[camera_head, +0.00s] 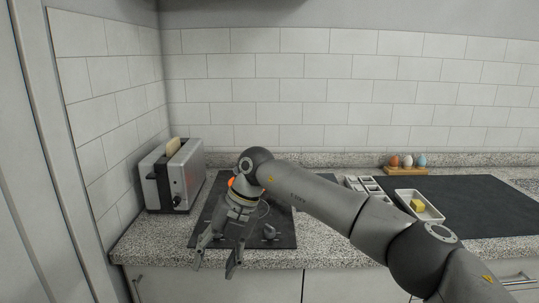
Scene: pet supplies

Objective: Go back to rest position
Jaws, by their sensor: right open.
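My right gripper (215,262) is open, with its fingers pointing down near the counter's front edge, in front of the dark mat (284,240) on the left. I see nothing between its fingers. My right arm comes in from the lower right and crosses over the counter, hiding part of the mat. My left gripper is not in view.
A toaster (158,187) with a bread slice (173,146) stands at the left wall. A white tray (433,214) holds a yellow block (417,205). An egg holder (405,171) with eggs stands at the back right. Small white containers (364,183) sit behind my arm.

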